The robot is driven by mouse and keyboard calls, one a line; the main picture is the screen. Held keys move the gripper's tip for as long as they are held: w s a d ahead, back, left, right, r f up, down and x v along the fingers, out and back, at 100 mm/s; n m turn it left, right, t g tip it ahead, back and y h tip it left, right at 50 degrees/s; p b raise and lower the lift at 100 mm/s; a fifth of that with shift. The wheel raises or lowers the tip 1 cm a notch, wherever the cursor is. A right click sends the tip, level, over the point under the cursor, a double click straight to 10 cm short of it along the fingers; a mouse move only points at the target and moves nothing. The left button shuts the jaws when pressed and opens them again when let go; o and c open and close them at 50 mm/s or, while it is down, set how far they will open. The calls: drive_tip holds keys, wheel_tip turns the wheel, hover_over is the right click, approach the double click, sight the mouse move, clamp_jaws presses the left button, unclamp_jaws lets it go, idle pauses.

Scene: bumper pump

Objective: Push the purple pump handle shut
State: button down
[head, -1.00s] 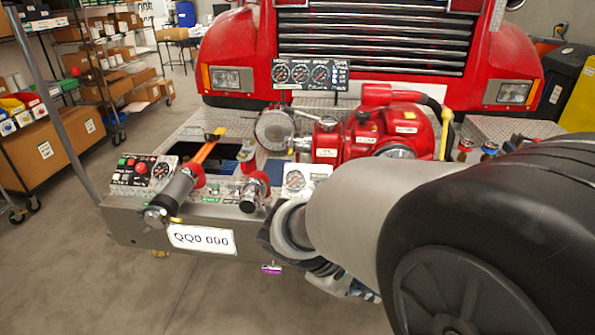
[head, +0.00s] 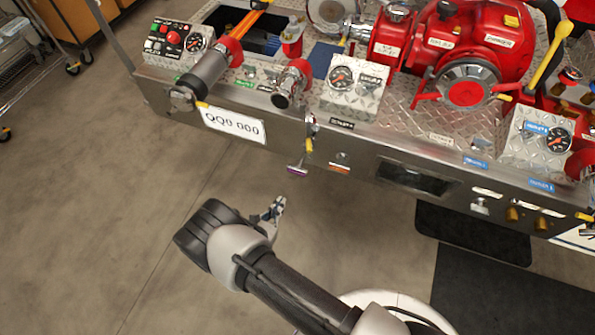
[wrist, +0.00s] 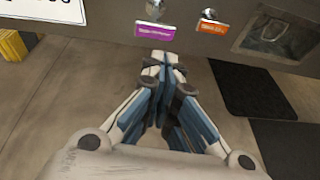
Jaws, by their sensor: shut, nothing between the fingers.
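The purple pump handle (head: 297,169) is on the front face of the metal bumper, left of an orange label. In the head view it hangs low and appears to stand out from the panel. In the wrist view its purple part (wrist: 154,31) shows at the top, below a shiny metal piece. My gripper (head: 277,206) is below the handle in the head view, apart from it. In the wrist view my gripper's fingertips (wrist: 162,58) are together and empty, just below the purple part in the picture. No contact shows.
The bumper (head: 365,160) carries gauges, hose fittings and a red pump (head: 460,50). A small knob (wrist: 208,13) above an orange label (wrist: 211,26) is right of the handle. A dark mat (head: 470,232) lies right.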

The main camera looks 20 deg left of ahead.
wheel_tip(320, 180, down, 2)
drive_tip(key=n+y, duration=0.1)
drive_tip(key=b, duration=0.4)
approach(299, 167)
drive_tip(key=w+f, duration=0.4)
drive_tip(key=f, duration=0.1)
drive_tip(key=shift+f, duration=0.25)
drive_tip(key=shift+w+a, duration=0.1)
